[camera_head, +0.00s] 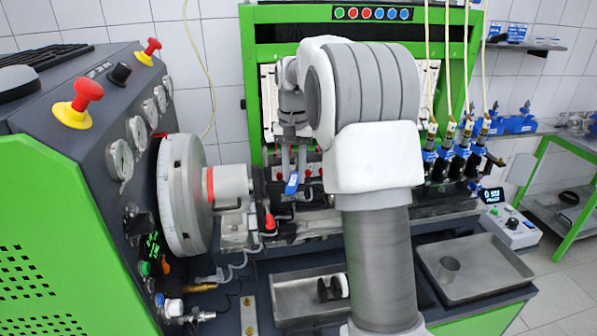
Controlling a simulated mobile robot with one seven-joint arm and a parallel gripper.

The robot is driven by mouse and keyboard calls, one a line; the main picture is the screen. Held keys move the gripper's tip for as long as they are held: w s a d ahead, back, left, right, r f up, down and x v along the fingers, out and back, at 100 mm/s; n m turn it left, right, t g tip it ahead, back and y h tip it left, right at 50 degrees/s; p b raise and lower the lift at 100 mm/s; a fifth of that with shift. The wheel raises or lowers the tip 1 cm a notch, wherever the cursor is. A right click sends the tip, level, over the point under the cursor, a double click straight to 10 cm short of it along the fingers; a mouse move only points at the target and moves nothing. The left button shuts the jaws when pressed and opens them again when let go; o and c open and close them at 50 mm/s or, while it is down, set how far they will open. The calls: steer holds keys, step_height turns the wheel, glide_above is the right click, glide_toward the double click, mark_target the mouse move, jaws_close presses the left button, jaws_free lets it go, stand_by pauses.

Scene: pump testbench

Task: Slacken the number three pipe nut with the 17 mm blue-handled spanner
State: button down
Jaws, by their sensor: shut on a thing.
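My gripper (293,168) points down in front of the testbench's middle, left of my forearm. It is shut on the blue-handled spanner (292,184), whose blue handle shows just below the fingertips. The spanner's jaw end cannot be made out, so I cannot tell whether it touches a nut. Small pipe fittings with red parts (312,171) lie behind and beside the gripper. The number three pipe nut cannot be picked out; my arm hides much of the bench's middle.
A large grey flywheel (180,195) and drive housing stand left of the gripper. Blue injectors (463,152) with hoses hang at the right. A tray (296,308) with a black-and-white item and a tray (508,279) with a metal cup lie in front.

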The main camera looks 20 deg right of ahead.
mark_target(297, 171)
steer(key=shift+f, duration=0.3)
steer(key=shift+w+d+r+p, duration=0.1)
steer(key=shift+w+r+p, duration=0.1)
steer(key=shift+r+p, duration=0.15)
steer(key=shift+w+d+f+p, duration=0.2)
steer(key=shift+w+d+p, duration=0.5)
steer(key=shift+w+p, duration=0.45)
steer(key=shift+s, duration=0.1)
steer(key=shift+d+p, duration=0.1)
steer(key=shift+p, duration=0.4)
steer(key=shift+w+d+p, duration=0.45)
steer(key=shift+w+p, duration=0.4)
steer(key=shift+p, duration=0.1)
steer(key=shift+w+d, duration=0.15)
steer(key=shift+w, duration=0.1)
stand_by(0.5)
steer(key=shift+w+d+p, duration=0.2)
steer(key=shift+w+p, duration=0.05)
steer(key=shift+p, duration=0.1)
steer(key=shift+w, duration=0.15)
stand_by(0.3)
